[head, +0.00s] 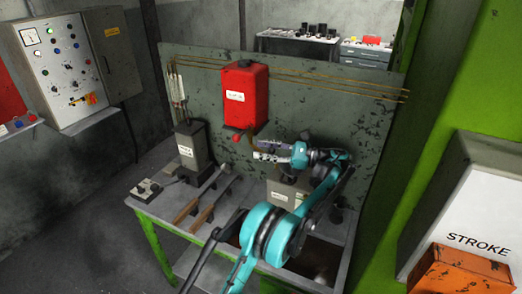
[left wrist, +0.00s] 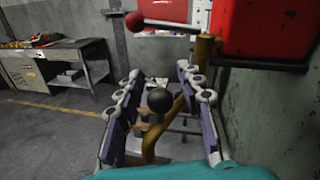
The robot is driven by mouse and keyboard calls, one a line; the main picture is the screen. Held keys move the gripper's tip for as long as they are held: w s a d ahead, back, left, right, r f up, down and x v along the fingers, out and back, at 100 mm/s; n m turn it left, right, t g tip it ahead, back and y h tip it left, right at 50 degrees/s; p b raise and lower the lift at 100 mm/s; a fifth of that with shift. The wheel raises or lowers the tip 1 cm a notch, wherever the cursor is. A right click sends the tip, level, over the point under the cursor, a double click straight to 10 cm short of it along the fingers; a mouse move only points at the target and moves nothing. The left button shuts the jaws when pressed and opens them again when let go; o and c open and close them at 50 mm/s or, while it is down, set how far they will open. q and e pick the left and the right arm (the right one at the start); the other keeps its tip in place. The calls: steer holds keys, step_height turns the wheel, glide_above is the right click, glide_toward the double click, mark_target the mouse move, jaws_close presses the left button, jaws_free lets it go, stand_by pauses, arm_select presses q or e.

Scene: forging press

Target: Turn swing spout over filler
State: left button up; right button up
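A red tank (head: 246,95) hangs on the grey-green panel, with a red ball lever (head: 237,138) under it. The brass swing spout (head: 251,140) comes down below the tank, partly hidden by my left gripper (head: 262,151). In the left wrist view, the spout pipe (left wrist: 203,50) drops and curves between the fingers. A black ball knob (left wrist: 160,100) shows between the two open fingers of my left gripper (left wrist: 160,72), with gaps at both sides; contact cannot be told. A grey labelled box (head: 282,196), perhaps the filler, stands below, partly hidden by my arm. My right gripper is not in view.
A dark pump box (head: 192,145) and wooden-handled levers (head: 190,206) are on the bench left of my arm. The panel (head: 330,115) stands close behind the gripper. An orange box (head: 462,272) and a STROKE sign (head: 478,238) are at right.

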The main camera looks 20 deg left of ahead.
arm_select(q)
steer(key=d, duration=0.6)
steer(key=shift+w+d, duration=0.25)
steer(key=shift+w, duration=0.1)
